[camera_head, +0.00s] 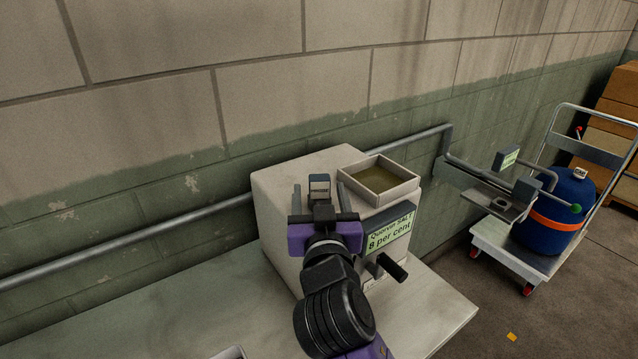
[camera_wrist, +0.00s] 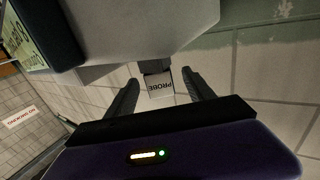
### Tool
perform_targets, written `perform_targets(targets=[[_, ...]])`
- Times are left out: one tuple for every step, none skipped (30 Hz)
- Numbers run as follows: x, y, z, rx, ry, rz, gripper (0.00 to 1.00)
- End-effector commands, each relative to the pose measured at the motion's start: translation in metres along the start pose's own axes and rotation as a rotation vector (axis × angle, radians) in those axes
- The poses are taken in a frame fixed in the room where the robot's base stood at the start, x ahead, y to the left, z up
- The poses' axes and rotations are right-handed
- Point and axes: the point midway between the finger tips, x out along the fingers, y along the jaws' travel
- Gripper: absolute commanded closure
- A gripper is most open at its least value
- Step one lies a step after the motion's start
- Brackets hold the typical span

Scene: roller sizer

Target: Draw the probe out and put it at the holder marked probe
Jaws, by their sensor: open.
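A small dark block with a pale label reading PROBE, upside down in the wrist view (camera_wrist: 160,84), shows between my fingers. Any shaft below the block is hidden.
The machine has an open tray (camera_head: 378,181) on top, a sign (camera_head: 389,232) reading 8 per cent and a dark handle (camera_head: 392,268). A bracket with a small green sign (camera_head: 507,158) stands at right. A trolley holds a blue drum (camera_head: 555,215). The bench (camera_head: 200,310) is mostly clear at left.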

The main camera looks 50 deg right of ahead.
Motion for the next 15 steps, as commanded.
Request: perform_targets(targets=[[0.005, 0.000, -0.003, 0.000, 0.000, 0.001, 0.38], [0.008, 0.001, -0.004, 0.000, -0.001, 0.002, 0.38], [0.013, 0.001, -0.006, -0.001, 0.000, 0.003, 0.38], [0.017, 0.002, -0.008, -0.001, 0.000, 0.003, 0.38], [0.022, 0.002, -0.009, -0.001, 0.000, 0.003, 0.38], [0.028, 0.002, -0.011, 0.000, 0.000, 0.003, 0.38], [0.032, 0.002, -0.013, -0.001, 0.000, 0.003, 0.38], [0.036, 0.002, -0.012, -0.001, 0.000, 0.002, 0.38], [0.041, 0.002, -0.010, -0.001, -0.001, 0.002, 0.38], [0.044, 0.002, -0.010, -0.001, -0.001, 0.001, 0.38], [0.047, 0.001, -0.009, -0.001, -0.001, 0.001, 0.38], [0.050, 0.001, -0.009, -0.001, 0.000, 0.000, 0.38], [0.051, 0.001, -0.009, -0.001, 0.001, 0.000, 0.38], [0.052, 0.001, -0.009, -0.001, 0.000, 0.000, 0.38], [0.053, 0.001, -0.008, -0.001, 0.000, 0.000, 0.38]])
